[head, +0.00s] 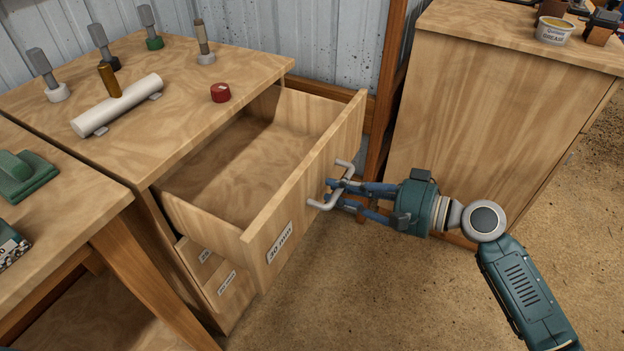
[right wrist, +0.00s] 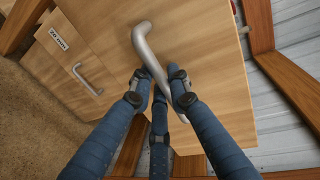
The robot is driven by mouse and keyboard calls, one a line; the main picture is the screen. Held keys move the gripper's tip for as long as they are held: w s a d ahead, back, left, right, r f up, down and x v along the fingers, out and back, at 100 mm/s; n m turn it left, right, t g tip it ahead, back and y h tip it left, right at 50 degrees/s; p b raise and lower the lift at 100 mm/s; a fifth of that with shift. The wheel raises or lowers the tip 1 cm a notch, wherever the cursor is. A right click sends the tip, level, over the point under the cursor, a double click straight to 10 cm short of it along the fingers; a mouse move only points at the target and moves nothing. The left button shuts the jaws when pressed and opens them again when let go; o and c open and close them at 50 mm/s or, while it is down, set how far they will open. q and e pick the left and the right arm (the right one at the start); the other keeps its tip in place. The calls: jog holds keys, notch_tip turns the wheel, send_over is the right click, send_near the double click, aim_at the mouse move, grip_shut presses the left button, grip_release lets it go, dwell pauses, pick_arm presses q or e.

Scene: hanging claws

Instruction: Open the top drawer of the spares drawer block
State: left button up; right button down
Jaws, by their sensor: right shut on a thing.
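The wooden spares drawer block (head: 190,270) stands left of centre in the head view. Its top drawer (head: 303,190) is pulled well out, and the inside looks empty. A label reading "30 mm" is on its front. My right gripper (head: 335,193) is shut on the metal bar handle (head: 347,166) of this drawer. In the right wrist view the fingers (right wrist: 162,85) close around the handle (right wrist: 148,52). My left gripper is not in view.
Several bolt-like parts, a white tube (head: 117,105) and a red round tin (head: 220,92) stand on the block's top. A wooden cabinet (head: 475,120) with a grease tub (head: 553,30) is at the right. A bench (head: 60,230) is at the left. The floor in front is clear.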

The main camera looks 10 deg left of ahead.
jog(key=shift+v, duration=1.25)
jog(key=c, duration=1.7)
grip_release()
jog(key=shift+f, duration=0.2)
jog(key=v, duration=1.2)
